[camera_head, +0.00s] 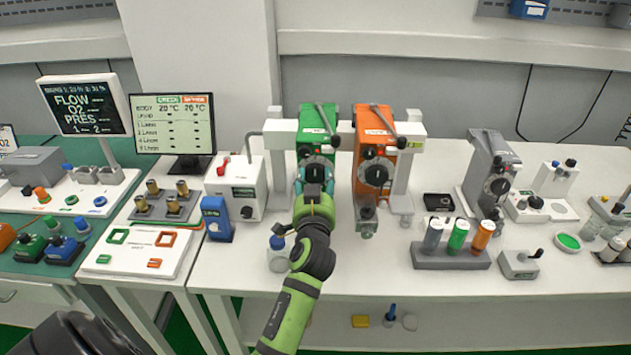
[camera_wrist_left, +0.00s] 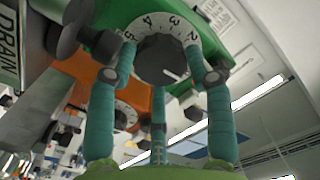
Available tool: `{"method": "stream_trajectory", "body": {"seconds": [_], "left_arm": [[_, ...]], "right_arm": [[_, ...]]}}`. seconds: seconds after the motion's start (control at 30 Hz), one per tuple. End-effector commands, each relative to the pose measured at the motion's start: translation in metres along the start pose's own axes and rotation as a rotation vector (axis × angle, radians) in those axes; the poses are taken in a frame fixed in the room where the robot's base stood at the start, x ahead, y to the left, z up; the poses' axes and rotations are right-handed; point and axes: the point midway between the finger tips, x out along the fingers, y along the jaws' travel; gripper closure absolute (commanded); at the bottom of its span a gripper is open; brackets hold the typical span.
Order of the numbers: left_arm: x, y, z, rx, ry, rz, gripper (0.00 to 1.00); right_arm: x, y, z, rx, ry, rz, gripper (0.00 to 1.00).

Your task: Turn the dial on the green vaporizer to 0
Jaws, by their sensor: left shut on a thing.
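In the left wrist view the green vaporizer's dial (camera_wrist_left: 158,58) has a black knob and a white scale showing numbers such as 4, 3 and 2. A white mark on the knob points to the lower right. The teal fingers of the left gripper (camera_wrist_left: 163,76) are around the dial and shut on it. The 0 cannot be made out. My right gripper is not seen.
The orange vaporizer (camera_head: 375,141) stands close on the right. A white box with a red knob (camera_head: 236,186) and a blue device (camera_head: 216,217) stand to the left. A grey vaporizer (camera_head: 492,164) and a rack of cylinders (camera_head: 450,257) are further right. The table front between is mostly clear.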

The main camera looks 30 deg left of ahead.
Motion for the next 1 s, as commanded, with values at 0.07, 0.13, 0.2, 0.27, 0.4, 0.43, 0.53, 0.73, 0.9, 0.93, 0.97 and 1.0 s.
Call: {"method": "stream_trajectory", "body": {"seconds": [0.07, 0.13, 0.2, 0.27, 0.4, 0.43, 0.53, 0.73, 0.9, 0.93, 0.97, 1.0], "left_arm": [[-0.0010, 0.0031, 0.0091, 0.013, -0.021, 0.005, 0.80], [-0.0009, 0.0030, 0.0092, 0.018, -0.021, 0.005, 0.81], [-0.0009, 0.0029, 0.0092, 0.020, -0.022, 0.004, 0.81], [-0.0009, 0.0029, 0.0093, 0.021, -0.022, 0.004, 0.81], [-0.0008, 0.0027, 0.0094, 0.021, -0.022, 0.004, 0.81], [-0.0008, 0.0027, 0.0094, 0.021, -0.022, 0.004, 0.81], [-0.0008, 0.0027, 0.0094, 0.021, -0.022, 0.004, 0.40], [-0.0004, 0.0015, 0.0063, 0.020, -0.014, 0.001, 0.24], [-0.0002, 0.0008, 0.0041, 0.018, -0.010, 0.000, 0.24], [-0.0002, 0.0007, 0.0039, 0.014, -0.009, 0.000, 0.24], [-0.0001, 0.0006, 0.0037, 0.007, -0.008, 0.000, 0.24], [-0.0001, 0.0006, 0.0036, -0.007, -0.008, 0.001, 0.24]], "right_arm": [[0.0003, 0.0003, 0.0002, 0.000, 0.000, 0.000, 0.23], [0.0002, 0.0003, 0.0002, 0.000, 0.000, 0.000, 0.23], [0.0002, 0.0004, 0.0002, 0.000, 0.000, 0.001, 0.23], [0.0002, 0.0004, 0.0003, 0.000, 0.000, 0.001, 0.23], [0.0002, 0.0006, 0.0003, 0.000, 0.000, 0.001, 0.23], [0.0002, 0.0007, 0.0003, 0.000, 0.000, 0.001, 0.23], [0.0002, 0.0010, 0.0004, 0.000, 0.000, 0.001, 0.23], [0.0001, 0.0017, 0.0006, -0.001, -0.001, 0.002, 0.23], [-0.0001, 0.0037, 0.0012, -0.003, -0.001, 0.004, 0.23], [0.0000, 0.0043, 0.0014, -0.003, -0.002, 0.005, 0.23], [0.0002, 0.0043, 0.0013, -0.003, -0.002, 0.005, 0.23], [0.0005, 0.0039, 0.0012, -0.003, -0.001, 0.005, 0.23]]}}
